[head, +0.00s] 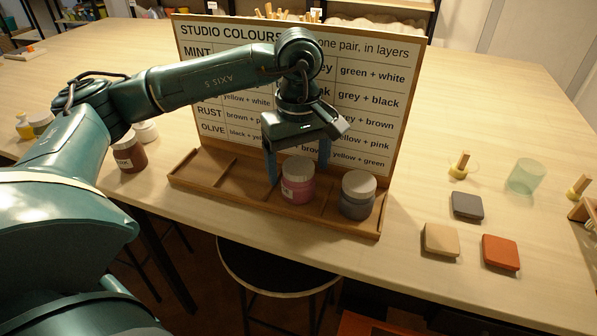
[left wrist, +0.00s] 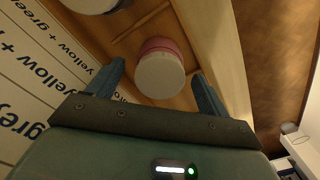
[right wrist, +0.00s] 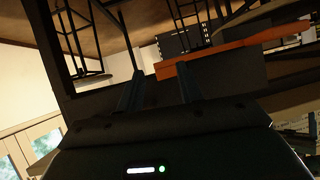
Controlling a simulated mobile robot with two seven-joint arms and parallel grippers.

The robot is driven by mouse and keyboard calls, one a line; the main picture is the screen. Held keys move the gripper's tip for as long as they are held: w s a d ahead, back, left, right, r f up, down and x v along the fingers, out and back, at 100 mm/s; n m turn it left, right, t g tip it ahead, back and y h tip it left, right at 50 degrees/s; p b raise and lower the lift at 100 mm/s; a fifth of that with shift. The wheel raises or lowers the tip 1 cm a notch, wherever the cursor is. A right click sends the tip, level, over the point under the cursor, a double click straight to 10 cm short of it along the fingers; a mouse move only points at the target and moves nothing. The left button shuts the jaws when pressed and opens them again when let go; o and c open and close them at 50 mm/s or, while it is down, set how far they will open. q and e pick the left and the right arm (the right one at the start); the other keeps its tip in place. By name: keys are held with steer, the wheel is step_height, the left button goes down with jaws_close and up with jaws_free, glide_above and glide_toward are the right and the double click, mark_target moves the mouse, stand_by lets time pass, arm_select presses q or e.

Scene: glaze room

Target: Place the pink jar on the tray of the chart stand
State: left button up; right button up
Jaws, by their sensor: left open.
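The pink jar (head: 298,191) with a pale lid stands upright in a compartment of the wooden tray (head: 205,184) at the foot of the chart stand (head: 185,60). My left gripper (head: 298,165) points down over it, open, with one finger on each side of the jar. In the left wrist view the jar's lid (left wrist: 160,76) lies between the spread fingertips, with gaps visible on both sides. My right gripper (right wrist: 158,82) shows only in its own wrist view, with fingers apart and nothing between them.
A grey jar (head: 357,204) stands in the tray to the right. A brown jar (head: 129,155) and a white-lidded jar (head: 146,131) are left of the stand. Grey, tan and orange tiles (head: 500,252) and a glass cylinder (head: 525,176) lie right. A stool (head: 270,270) is below the table edge.

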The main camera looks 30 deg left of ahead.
mark_target(299, 165)
arm_select(q)
step_height(299, 165, up, 10)
steer(key=shift+f, duration=0.25)
stand_by(0.5)
